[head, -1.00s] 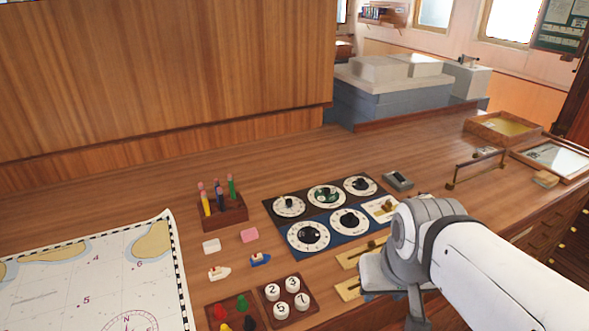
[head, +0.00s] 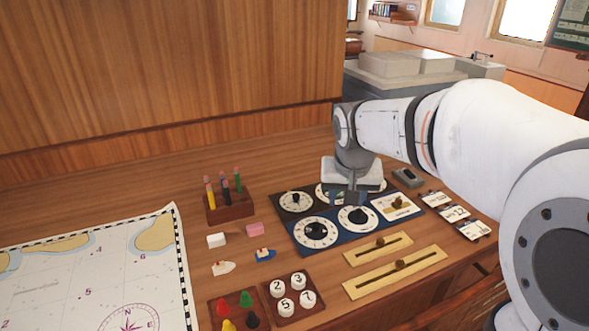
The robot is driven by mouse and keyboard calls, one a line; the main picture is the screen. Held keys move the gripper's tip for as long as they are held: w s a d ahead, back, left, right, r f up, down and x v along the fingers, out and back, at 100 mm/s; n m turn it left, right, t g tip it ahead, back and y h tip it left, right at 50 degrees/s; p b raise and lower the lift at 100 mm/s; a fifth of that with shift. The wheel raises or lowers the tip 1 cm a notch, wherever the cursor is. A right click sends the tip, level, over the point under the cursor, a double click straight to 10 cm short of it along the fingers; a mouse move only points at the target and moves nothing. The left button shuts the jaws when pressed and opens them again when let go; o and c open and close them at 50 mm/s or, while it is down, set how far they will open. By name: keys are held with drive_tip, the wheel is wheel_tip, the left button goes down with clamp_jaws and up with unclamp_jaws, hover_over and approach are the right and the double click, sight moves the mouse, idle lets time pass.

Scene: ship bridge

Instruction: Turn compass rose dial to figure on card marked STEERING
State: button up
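My gripper (head: 347,197) is over the back row of the dial panel, pointing down. Its fingers are dark and small here, and I cannot tell whether they are open or hold a knob. The back middle dial (head: 322,190), which looks greenish and may be the compass rose, is mostly hidden behind my gripper. A white dial with a black knob (head: 296,201) is at the back left. Two more such dials are in front, left (head: 317,232) and right (head: 357,217). Several white cards (head: 455,214) lie right of the panel; their words are too small to read.
Two brass slider plates (head: 379,248) lie in front of the panel. A wooden pen holder (head: 229,207), erasers (head: 255,229) and small toy boats are to the left. Number pegs (head: 287,294) and coloured pawns are in front. A chart (head: 90,280) covers the left.

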drive_tip(key=w+a+f, duration=0.3)
drive_tip(key=w+a, duration=0.1)
drive_tip(key=w, duration=0.5)
drive_tip(key=m+b, duration=0.1)
drive_tip(key=b, duration=0.1)
approach(296, 196)
drive_tip(key=shift+t, duration=0.4)
drive_tip(key=x, duration=0.5)
drive_tip(key=p+x, duration=0.1)
drive_tip(key=x, duration=0.2)
drive_tip(key=shift+s+f, duration=0.1)
drive_tip(key=shift+s, duration=0.2)
drive_tip(key=shift+c, duration=0.5)
